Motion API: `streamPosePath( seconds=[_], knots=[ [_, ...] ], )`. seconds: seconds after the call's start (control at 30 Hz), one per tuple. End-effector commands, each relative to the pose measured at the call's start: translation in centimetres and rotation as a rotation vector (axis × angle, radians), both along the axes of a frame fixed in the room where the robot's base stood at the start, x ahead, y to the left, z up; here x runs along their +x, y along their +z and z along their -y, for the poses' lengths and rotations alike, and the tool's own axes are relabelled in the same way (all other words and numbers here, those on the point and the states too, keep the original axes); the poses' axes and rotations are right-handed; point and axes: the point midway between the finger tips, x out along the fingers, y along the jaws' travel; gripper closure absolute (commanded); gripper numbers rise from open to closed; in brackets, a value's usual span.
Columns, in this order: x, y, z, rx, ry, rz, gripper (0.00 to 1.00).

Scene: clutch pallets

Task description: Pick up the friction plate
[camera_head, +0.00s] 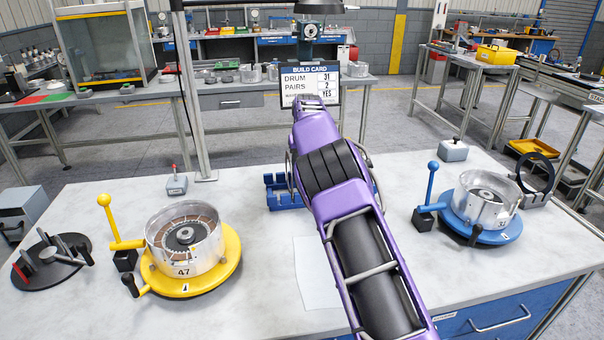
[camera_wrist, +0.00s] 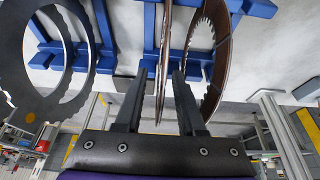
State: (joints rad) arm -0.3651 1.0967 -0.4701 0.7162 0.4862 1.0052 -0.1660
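In the wrist view my gripper (camera_wrist: 160,73) is open. Its two dark fingers stand on either side of a thin plate (camera_wrist: 164,40) seen edge-on, with gaps visible on both sides. That plate looks brownish-grey, likely a friction plate. Right of it, partly behind the right finger, is a brown friction plate (camera_wrist: 219,62) with inner teeth. A grey steel plate (camera_wrist: 12,70) stands at the left. The plates stand in a blue rack (camera_wrist: 104,62). In the head view the rack (camera_head: 283,199) is mostly hidden behind my purple arm, which also hides my gripper and the plates.
A silver drum (camera_head: 184,262) marked 47 sits on a yellow base (camera_head: 222,270) at left. Another drum (camera_head: 485,212) sits on a blue base (camera_head: 510,230) at right. A black round stand (camera_head: 70,265) is far left. The build card (camera_head: 310,87) reads drum 31, pairs 2.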

Motion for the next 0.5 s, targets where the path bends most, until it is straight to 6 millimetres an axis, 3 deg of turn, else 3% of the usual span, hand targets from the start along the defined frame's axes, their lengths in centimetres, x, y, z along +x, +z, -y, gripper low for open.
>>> streamPosePath(
  seconds=[0.2,0.43,0.5],
  knots=[
    [0.04,-0.09,0.02,0.000,-0.001,0.000,0.61],
    [0.03,-0.07,0.01,0.000,-0.001,0.000,1.00],
    [0.04,-0.07,0.02,0.000,-0.001,0.000,1.00]
  ],
)
